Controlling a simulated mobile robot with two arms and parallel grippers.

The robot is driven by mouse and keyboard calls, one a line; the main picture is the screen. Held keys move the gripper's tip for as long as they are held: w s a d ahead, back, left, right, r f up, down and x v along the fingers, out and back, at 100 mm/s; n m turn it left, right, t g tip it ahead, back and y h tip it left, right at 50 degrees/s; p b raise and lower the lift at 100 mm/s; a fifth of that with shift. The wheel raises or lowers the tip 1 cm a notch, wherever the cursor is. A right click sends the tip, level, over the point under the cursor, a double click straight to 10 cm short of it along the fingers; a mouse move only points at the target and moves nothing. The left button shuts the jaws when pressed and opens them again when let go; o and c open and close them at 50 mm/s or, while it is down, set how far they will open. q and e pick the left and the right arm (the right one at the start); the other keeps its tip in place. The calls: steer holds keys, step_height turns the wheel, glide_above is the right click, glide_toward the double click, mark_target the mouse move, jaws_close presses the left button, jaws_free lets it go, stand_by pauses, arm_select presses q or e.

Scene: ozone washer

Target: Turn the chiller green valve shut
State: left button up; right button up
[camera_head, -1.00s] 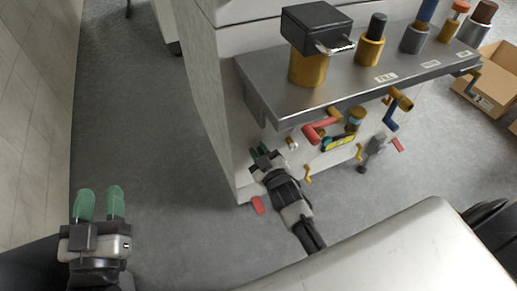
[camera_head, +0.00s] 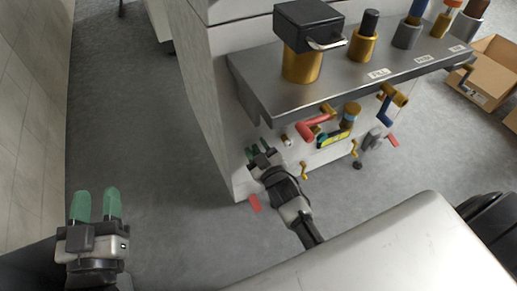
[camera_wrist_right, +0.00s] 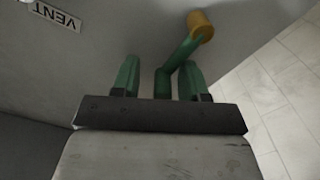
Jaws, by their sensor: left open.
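The green valve handle (camera_wrist_right: 178,68) shows in the right wrist view as a bent green lever on a brass-coloured stem (camera_wrist_right: 201,26). It comes out of a grey panel near a VENT label. My right gripper (camera_wrist_right: 157,78) has its green fingers apart, with the lower part of the lever between them, nearer the right finger. In the head view the right gripper (camera_head: 258,151) is low at the front of the chiller (camera_head: 214,110); the handle there is hard to tell from the green fingers. My left gripper (camera_head: 96,206) is open and empty over the floor at the left.
A grey shelf (camera_head: 262,93) with brass fittings overhangs the right gripper. A red lever (camera_head: 318,126), a blue lever (camera_head: 385,108) and small yellow valves sit to its right. Cardboard boxes (camera_head: 494,72) stand at far right.

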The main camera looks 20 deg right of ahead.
steer(key=shift+s, duration=0.45)
arm_select(q)
step_height(320, 180, down, 8)
steer(key=s+a+g+y+p, duration=0.2)
steer(key=g, duration=0.5)
steer(key=shift+s+p, duration=0.25)
steer(key=shift+p, duration=0.15)
arm_select(e)
steer(key=s, duration=1)
steer(key=shift+d, duration=0.2)
arm_select(q)
steer(key=shift+a, duration=0.1)
